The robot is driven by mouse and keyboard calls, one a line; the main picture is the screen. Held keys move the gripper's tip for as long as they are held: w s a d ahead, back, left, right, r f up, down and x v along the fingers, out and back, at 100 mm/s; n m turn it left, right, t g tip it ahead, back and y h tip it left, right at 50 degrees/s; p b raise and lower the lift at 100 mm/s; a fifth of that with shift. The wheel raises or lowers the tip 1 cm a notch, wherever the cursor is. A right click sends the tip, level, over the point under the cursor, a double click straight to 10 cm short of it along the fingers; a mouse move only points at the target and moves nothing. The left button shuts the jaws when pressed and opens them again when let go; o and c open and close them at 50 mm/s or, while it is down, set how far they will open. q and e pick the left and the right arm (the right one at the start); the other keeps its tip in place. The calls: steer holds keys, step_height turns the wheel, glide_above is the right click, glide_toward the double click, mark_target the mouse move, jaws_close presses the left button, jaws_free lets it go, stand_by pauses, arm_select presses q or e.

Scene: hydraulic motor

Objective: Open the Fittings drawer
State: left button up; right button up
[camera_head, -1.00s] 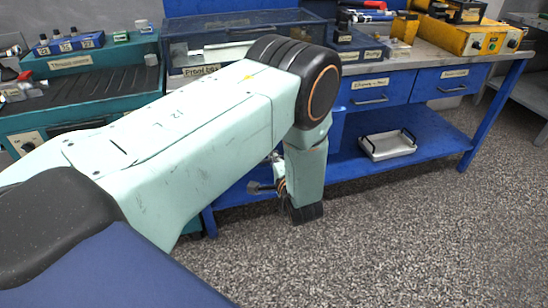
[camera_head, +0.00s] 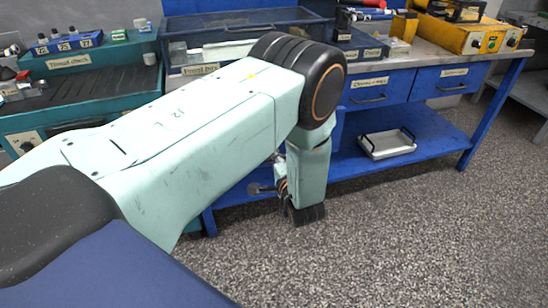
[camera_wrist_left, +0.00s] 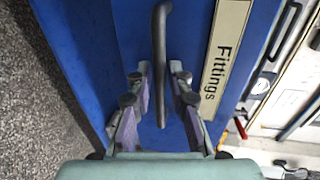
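In the left wrist view, the blue Fittings drawer front (camera_wrist_left: 190,25) fills the middle, with its cream label (camera_wrist_left: 224,60) reading "Fittings". Its dark bar handle (camera_wrist_left: 160,30) runs lengthwise down the picture. My left gripper (camera_wrist_left: 159,72) is open, with one finger on each side of the handle. Gaps show between the fingers and the bar, and neither finger visibly grips it. In the head view, my left arm hides the fingertips and this drawer's handle. My right gripper is in neither view.
The blue workbench has other labelled drawers, one with a handle (camera_head: 369,99) right of my arm and another (camera_head: 452,88) beyond it. A metal tray (camera_head: 387,144) sits on the lower shelf (camera_head: 428,140). A yellow device (camera_head: 470,35) stands on top. The speckled floor (camera_head: 400,240) is clear.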

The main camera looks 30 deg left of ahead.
arm_select(q)
steer(key=v, duration=0.7)
stand_by(0.5)
steer(key=s+d+f+n+g+h, duration=0.4)
steer(key=s+f+n+h, duration=0.3)
steer(key=s+f, duration=0.55)
steer(key=s+d+g+h+p, duration=0.1)
steer(key=s+g+h, duration=0.1)
steer(key=s, duration=0.8)
steer(key=s+d+r+n+g+h+p, duration=0.1)
steer(key=s+g+h, duration=0.2)
steer(key=s, duration=0.8)
steer(key=shift+s+d+r+g, duration=0.25)
steer(key=shift+r+g, duration=0.05)
steer(key=shift+g, duration=0.3)
